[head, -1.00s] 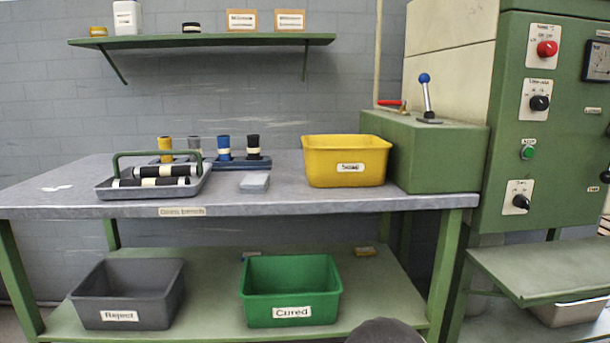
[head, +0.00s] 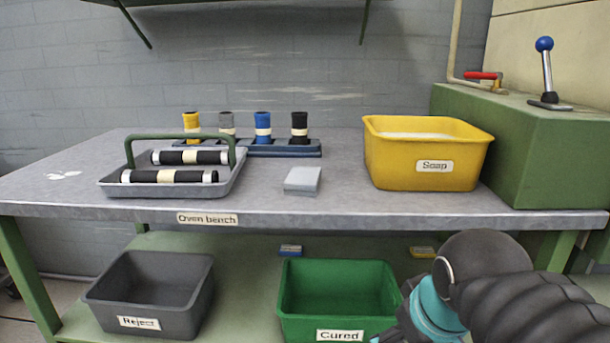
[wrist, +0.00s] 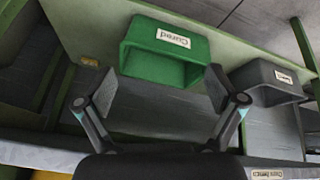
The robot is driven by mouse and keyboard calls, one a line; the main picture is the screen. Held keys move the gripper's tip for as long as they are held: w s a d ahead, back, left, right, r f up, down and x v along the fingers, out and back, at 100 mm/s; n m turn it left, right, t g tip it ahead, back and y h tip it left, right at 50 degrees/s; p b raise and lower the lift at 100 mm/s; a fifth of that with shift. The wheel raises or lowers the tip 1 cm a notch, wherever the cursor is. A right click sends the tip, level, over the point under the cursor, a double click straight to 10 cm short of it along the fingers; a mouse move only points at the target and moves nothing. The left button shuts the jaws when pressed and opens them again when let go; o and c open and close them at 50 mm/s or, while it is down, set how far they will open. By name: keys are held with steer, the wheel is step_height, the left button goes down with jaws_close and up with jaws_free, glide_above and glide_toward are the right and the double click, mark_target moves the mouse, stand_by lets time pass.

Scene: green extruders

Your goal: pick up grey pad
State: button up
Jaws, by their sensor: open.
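The grey pad (head: 303,180) is a small flat light-grey block lying on the oven bench (head: 360,208). It sits between the grey carrying tray and the yellow Soap bin, near the front edge. My arm shows at the lower right of the head view, with its end cut off by the frame. In the wrist view my gripper (wrist: 160,95) is open, its two fingers spread apart with nothing between them. It faces the lower shelf and the green Cured bin. The pad does not show in the wrist view.
The grey tray (head: 110,187) with a green handle holds two black rollers. Several coloured rollers stand in a blue rack (head: 285,150) behind. The yellow Soap bin (head: 432,165) stands right of the pad. Below are the grey Reject bin (head: 150,290) and green Cured bin (head: 340,300).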

steer(key=w+a+r+n+g+p, duration=0.1)
steer(key=w+a+r+n, duration=0.5)
steer(key=w+r+n, duration=0.45)
steer(key=w+a+r+n+g+p, duration=0.15)
steer(key=w+a+r+n, duration=0.45)
steer(key=r+n, duration=0.7)
steer(key=w+a+r+n, duration=0.4)
steer(key=a+n, duration=0.1)
steer(key=n, duration=0.2)
steer(key=b, duration=0.1)
glide_above(303, 175)
steer(key=s, duration=0.2)
steer(key=shift+t, duration=0.25)
steer(key=f, duration=0.5)
steer(key=a+f, duration=0.1)
steer(key=f, duration=0.1)
steer(key=shift+w+f, duration=0.15)
steer(key=f, duration=0.1)
steer(key=w+f+b, duration=0.1)
steer(key=d+f, duration=0.1)
steer(key=f, duration=0.1)
steer(key=shift+w+f, duration=0.1)
steer(key=shift+w, duration=0.05)
steer(key=shift+w+f, duration=0.15)
steer(key=shift+f, duration=0.2)
steer(key=shift+f, duration=0.25)
steer(key=shift+c, duration=0.3)
steer(key=c, duration=1.2)
